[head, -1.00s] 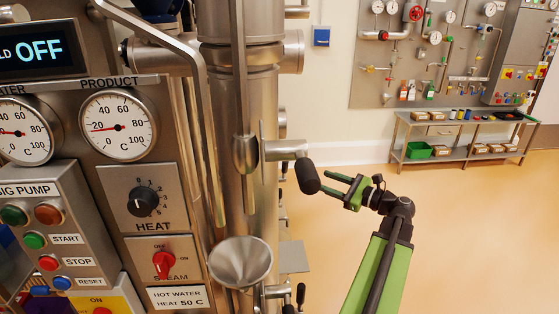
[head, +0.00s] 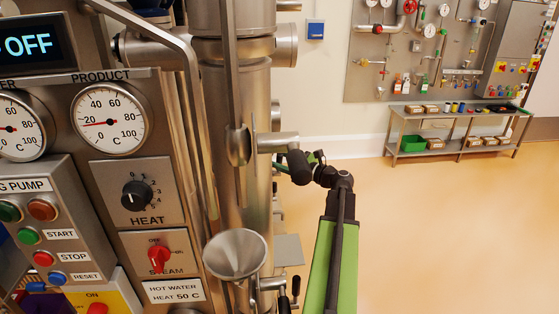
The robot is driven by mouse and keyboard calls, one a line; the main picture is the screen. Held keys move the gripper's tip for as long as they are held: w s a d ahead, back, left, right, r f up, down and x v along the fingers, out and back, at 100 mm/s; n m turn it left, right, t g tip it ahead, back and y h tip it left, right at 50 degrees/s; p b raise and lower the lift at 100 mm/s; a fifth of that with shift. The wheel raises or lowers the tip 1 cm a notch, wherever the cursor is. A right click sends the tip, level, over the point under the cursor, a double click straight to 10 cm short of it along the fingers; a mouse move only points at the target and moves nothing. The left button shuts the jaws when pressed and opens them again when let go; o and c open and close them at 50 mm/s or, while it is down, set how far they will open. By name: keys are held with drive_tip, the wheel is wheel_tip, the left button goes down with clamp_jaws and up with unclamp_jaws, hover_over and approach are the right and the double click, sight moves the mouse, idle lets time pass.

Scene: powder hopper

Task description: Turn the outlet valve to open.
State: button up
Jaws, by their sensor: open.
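A metal valve body with a short horizontal stem and a black grip (head: 300,167) stands out to the right from the steel column in the head view. I take it for the outlet valve, though no label shows. My gripper (head: 282,168) is open, at the level of the black grip and seemingly behind it. The grip hides much of the jaws, with green finger parts showing to its left and right. I cannot tell whether the jaws touch the grip or lie around it.
A metal funnel (head: 235,254) and small black-handled fittings (head: 284,304) sit below. The control panel with the heat knob (head: 137,195) and red steam knob (head: 159,257) fills the left. A bench (head: 455,145) stands far back right. Floor at right is clear.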

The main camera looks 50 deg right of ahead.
drive_tip(key=shift+w, duration=0.2)
clamp_jaws()
idle(1.3)
